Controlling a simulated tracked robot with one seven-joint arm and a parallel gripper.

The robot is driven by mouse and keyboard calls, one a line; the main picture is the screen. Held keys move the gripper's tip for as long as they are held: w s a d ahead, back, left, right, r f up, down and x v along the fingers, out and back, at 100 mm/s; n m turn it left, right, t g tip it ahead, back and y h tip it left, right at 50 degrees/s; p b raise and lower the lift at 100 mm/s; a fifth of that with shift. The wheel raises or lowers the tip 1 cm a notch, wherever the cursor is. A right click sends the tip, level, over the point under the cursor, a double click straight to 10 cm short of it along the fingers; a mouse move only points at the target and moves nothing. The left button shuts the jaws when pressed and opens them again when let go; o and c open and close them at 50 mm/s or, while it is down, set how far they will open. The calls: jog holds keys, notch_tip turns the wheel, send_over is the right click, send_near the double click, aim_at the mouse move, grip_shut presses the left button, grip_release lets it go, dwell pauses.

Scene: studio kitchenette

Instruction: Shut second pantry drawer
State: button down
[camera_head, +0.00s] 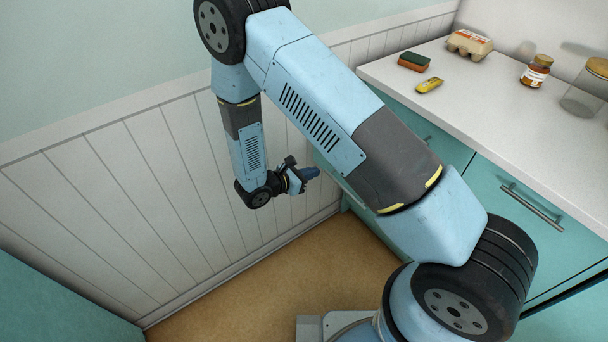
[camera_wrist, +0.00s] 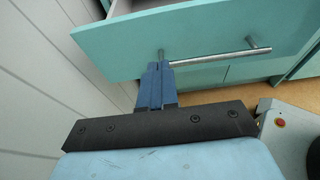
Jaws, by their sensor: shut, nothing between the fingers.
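A teal drawer front (camera_wrist: 205,35) with a metal bar handle (camera_wrist: 225,57) fills the top of the wrist view. The drawer stands open; part of its pale interior (camera_wrist: 124,8) shows behind the front's top edge. Whether it is the second drawer I cannot tell. My gripper (camera_wrist: 157,68) is shut and empty, its blue fingertips at the left end of the handle. Whether they touch the handle or front is unclear. In the head view my gripper (camera_head: 314,172) is beside the teal cabinets, and my arm hides most of the drawer.
A white panelled wall (camera_head: 130,190) runs close along the left. The counter (camera_head: 480,100) holds a sponge (camera_head: 414,61), a yellow item (camera_head: 429,85), an egg carton (camera_head: 469,44) and jars (camera_head: 536,71). Brown floor (camera_head: 260,285) is clear below my gripper.

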aim_at(330, 173)
jog(key=x, duration=0.7)
jog(key=shift+w+d+r, duration=0.25)
jog(key=shift+d+r, duration=0.05)
jog(key=shift+d, duration=0.05)
jog(key=shift+w+d, duration=0.25)
jog(key=shift+d, duration=0.05)
jog(key=shift+w, duration=0.1)
